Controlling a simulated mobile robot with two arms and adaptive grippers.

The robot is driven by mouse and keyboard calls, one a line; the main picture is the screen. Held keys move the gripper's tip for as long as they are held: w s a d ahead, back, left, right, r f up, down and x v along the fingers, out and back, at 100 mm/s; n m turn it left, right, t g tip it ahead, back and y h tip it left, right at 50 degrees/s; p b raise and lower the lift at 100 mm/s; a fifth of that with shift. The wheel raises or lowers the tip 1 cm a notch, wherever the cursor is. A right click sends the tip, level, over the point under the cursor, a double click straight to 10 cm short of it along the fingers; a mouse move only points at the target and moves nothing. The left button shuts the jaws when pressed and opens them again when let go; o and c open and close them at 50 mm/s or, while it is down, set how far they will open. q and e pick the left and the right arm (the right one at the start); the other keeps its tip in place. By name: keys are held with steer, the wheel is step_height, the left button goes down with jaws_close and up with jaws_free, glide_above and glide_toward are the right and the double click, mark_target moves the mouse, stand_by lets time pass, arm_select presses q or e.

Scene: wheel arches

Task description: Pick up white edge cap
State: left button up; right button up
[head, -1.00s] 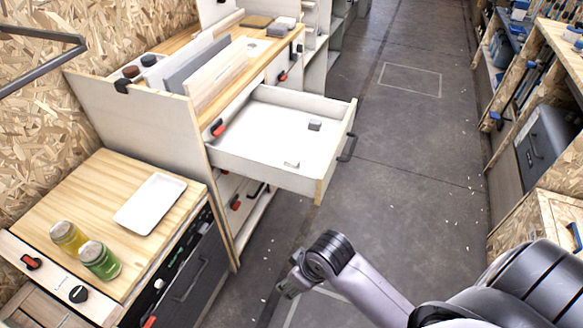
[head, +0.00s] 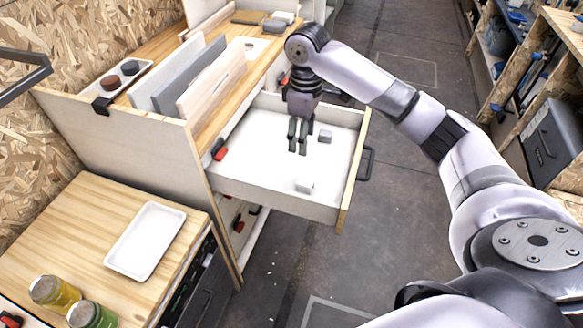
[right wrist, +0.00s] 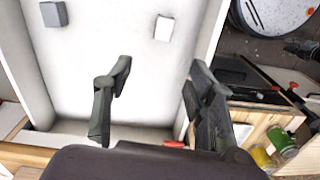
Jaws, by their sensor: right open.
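The white edge cap (head: 304,185) lies on the floor of the open white drawer (head: 260,197), near its front wall. It also shows in the right wrist view (right wrist: 164,28), beyond the fingertips and apart from them. A grey cap (head: 325,136) lies farther back in the same drawer, and shows at the top left of the right wrist view (right wrist: 54,14). My right gripper (head: 298,150) points down over the drawer, open and empty, left of the grey cap and behind the white one. In the wrist view its fingers (right wrist: 158,72) stand apart. My left gripper is not in view.
The drawer walls surround both caps. A bench with upright panels (head: 212,85) stands left of the drawer. A lower wooden top holds a white tray (head: 146,240), a yellow jar (head: 54,292) and a green jar (head: 92,315).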

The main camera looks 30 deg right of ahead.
glide_toward(303, 181)
steer(key=shift+s+d+f, duration=0.1)
steer(key=shift+s+d, duration=0.05)
steer(key=shift+s, duration=0.25)
steer(key=f, duration=0.3)
steer(key=shift+w+f, duration=0.15)
steer(key=shift+w, duration=0.1)
steer(key=shift+f, duration=0.85)
step_height(303, 181, down, 4)
steer(key=shift+f+p, duration=0.25)
steer(key=shift+p, duration=0.05)
steer(key=shift+f, duration=0.2)
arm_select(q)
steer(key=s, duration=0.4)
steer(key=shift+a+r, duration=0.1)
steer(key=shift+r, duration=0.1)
arm_select(e)
steer(key=shift+c, duration=0.5)
